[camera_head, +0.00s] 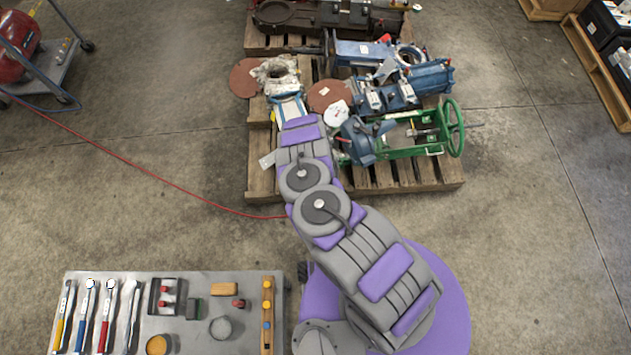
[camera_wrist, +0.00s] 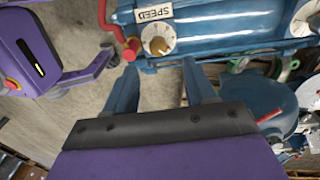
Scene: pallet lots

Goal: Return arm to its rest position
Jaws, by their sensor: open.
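My arm (camera_head: 325,205) stretches from my base at the lower right up and left over the wooden pallet (camera_head: 255,180). My gripper (camera_wrist: 160,78) shows in the wrist view with its two blue fingers spread apart and nothing between them. In the head view the arm's far end lies over the left part of the pallet, among the parts there. In the wrist view a blue machine (camera_wrist: 225,25) with a "SPEED" label and a dial is just beyond the fingertips. I cannot tell whether they touch.
The pallet bears blue machines (camera_head: 395,95), a green frame with a handwheel (camera_head: 455,128) and reddish discs (camera_head: 245,78). A tool table (camera_head: 225,280) stands at lower left. A red hose (camera_head: 150,170) crosses the floor from a red tank (camera_head: 15,45).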

